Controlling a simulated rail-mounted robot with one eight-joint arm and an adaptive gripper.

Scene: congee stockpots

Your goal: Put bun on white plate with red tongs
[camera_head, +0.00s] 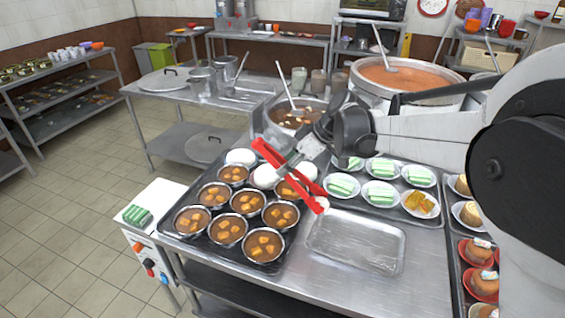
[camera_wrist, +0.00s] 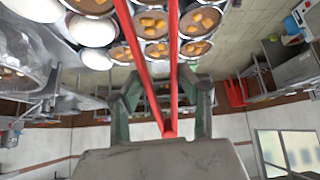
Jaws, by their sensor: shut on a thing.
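My gripper (camera_head: 292,160) is shut on the red tongs (camera_head: 275,157), held above the dark tray of soup bowls. In the wrist view, my gripper (camera_wrist: 162,90) grips both arms of the tongs (camera_wrist: 150,75), which spread apart away from the wrist, over the bowls. I see no bun between them. White round things, looking like buns, sit at the tray's back: one at left (camera_head: 241,156), one in the middle (camera_head: 265,176), and one at right (camera_head: 304,171), partly hidden by the tongs. White rounds also show in the wrist view (camera_wrist: 92,31). I cannot clearly tell which white thing is the plate.
Bowls of brown soup (camera_head: 228,229) fill most of the dark tray (camera_head: 205,254). An empty metal tray (camera_head: 355,243) lies to its right. Plates of green cakes (camera_head: 381,193) stand behind that. A soup pot (camera_head: 297,117) and large stockpot (camera_head: 408,78) are behind my gripper.

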